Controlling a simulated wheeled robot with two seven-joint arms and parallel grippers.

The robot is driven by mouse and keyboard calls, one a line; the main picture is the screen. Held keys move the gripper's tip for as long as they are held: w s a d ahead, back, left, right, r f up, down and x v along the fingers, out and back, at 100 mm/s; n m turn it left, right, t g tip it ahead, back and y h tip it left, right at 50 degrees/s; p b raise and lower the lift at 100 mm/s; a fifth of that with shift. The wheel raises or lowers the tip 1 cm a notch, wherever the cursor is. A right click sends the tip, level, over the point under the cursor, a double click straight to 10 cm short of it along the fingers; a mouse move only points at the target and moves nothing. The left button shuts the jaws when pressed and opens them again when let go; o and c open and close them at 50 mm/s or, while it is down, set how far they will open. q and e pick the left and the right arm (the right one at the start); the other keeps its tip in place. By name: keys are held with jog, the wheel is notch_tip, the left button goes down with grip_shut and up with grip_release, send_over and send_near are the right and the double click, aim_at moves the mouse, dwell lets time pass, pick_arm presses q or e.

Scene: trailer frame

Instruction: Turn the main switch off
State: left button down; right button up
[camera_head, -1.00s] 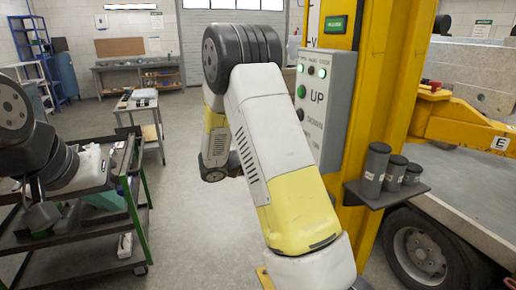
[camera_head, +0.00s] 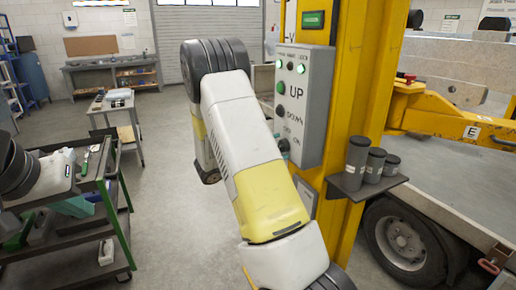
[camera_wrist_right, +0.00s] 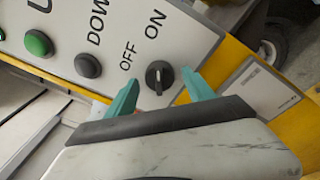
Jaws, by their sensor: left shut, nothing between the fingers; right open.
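The main switch is a black rotary knob (camera_wrist_right: 159,77) on the grey control panel, beside the printed OFF and ON. Its raised bar runs roughly toward ON in the right wrist view. My right gripper (camera_wrist_right: 160,80) is open, with one teal finger on each side of the knob; I cannot tell whether they touch it.
A small shelf (camera_head: 365,188) with dark cylinders juts out right of the panel. A tool cart (camera_head: 118,195) stands at the left. Open floor lies between.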

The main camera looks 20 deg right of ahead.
grip_shut()
jog(key=shift+n, duration=0.5)
jog(key=n, duration=0.5)
jog(key=n+g+y, duration=0.1)
jog(key=n, duration=0.4)
jog(key=shift+r, duration=0.2)
jog(key=shift+n, duration=0.3)
grip_release()
